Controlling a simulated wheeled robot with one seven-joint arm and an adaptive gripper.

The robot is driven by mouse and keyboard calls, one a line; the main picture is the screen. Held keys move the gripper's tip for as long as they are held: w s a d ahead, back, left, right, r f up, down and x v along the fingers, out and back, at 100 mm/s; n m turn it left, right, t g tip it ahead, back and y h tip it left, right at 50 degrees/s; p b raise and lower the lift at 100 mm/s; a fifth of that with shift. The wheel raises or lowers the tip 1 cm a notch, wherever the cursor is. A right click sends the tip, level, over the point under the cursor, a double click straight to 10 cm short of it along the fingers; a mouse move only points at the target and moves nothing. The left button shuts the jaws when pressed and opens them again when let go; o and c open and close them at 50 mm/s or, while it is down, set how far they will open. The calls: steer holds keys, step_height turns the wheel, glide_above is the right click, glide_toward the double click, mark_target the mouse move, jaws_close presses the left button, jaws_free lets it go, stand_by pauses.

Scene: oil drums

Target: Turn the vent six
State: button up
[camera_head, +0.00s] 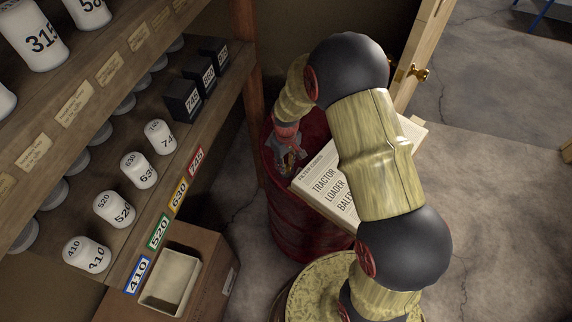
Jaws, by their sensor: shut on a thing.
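A dark red drum (285,220) stands behind the shelf post, partly covered by my arm and a filter-codes board. My gripper (290,160) is at the top of this drum, reaching down from the left end of my arm. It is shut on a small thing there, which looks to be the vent. The vent itself is too small and too hidden by the fingers to make out, and its turn angle cannot be told. No mark reading six shows.
The filter-codes board (325,186) is close right of my gripper. Shelves at left hold numbered white canisters (114,208) and black boxes (183,101). A cardboard box (215,270) with a pale tray (171,283) stands below. Concrete floor (490,190) is clear at right.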

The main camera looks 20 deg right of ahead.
steer(key=shift+n, duration=1.2)
steer(key=o, duration=1.2)
steer(key=shift+c, duration=0.2)
step_height(320, 180, up, 12)
